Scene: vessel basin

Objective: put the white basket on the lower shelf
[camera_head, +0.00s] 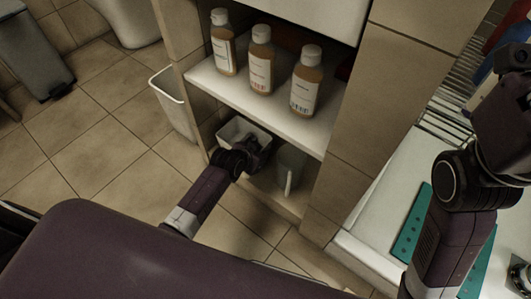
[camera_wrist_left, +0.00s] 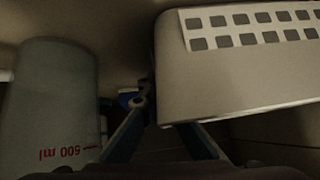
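The white basket (camera_head: 240,130) stands in the lower compartment of the tiled cabinet, at its left side, on the lower shelf (camera_head: 262,192). In the left wrist view its pale wall with rows of square holes (camera_wrist_left: 240,85) fills the upper right. My left gripper (camera_head: 245,158) is at the basket's near side, partly inside the compartment. In the wrist view its blue fingers (camera_wrist_left: 165,125) spread at their bases, and the basket hides part of the right one. Whether they grip the basket is unclear. My right arm is at the right; its gripper does not show clearly.
A translucent beaker (camera_head: 289,170) stands close right of my left gripper; its red 600 ml mark shows in the wrist view (camera_wrist_left: 60,150). Several brown bottles (camera_head: 261,66) stand on the upper shelf (camera_head: 285,115). A white bin (camera_head: 172,102) stands left of the cabinet.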

